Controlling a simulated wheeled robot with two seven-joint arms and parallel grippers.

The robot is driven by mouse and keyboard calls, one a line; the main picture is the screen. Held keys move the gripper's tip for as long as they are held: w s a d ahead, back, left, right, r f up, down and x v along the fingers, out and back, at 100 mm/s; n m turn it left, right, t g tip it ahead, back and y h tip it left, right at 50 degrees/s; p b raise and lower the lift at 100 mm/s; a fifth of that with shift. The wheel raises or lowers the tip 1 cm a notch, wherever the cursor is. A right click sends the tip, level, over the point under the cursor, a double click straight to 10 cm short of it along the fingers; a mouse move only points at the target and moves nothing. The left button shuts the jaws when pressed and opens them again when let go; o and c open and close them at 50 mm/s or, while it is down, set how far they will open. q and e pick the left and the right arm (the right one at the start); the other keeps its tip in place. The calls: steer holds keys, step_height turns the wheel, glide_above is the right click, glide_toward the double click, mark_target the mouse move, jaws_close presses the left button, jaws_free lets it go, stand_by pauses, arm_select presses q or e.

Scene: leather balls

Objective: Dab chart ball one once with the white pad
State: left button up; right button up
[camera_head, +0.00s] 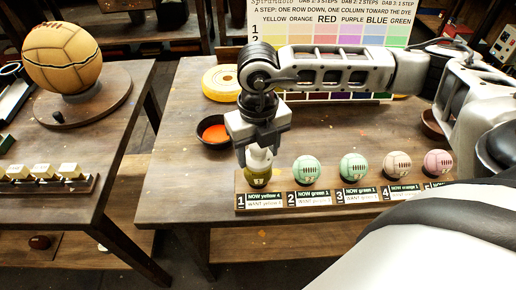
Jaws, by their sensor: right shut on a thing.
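My right gripper (258,147) points down at the left end of the ball rack and is shut on the white pad (260,158). Ball one (257,180), dark olive-yellow, sits in the first place of the rack, directly below the pad. The pad covers the top of the ball; I cannot tell whether it presses on it or hovers just above. The label below reads "1 NOW yellow 4", with a "WANT yellow" line whose number is unclear. The colour chart (330,22) stands behind, partly hidden by my right arm. My left gripper is out of view.
The wooden rack (329,187) also holds two green balls (306,169), a tan ball (397,165) and a pink ball (438,162). A dark bowl of orange dye (214,131) and a yellow round thing (222,83) stand left of my arm. A side table (100,135) carries a large ball (62,58).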

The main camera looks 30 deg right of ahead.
step_height(320, 180, up, 5)
steer(key=p, duration=0.3)
stand_by(0.9)
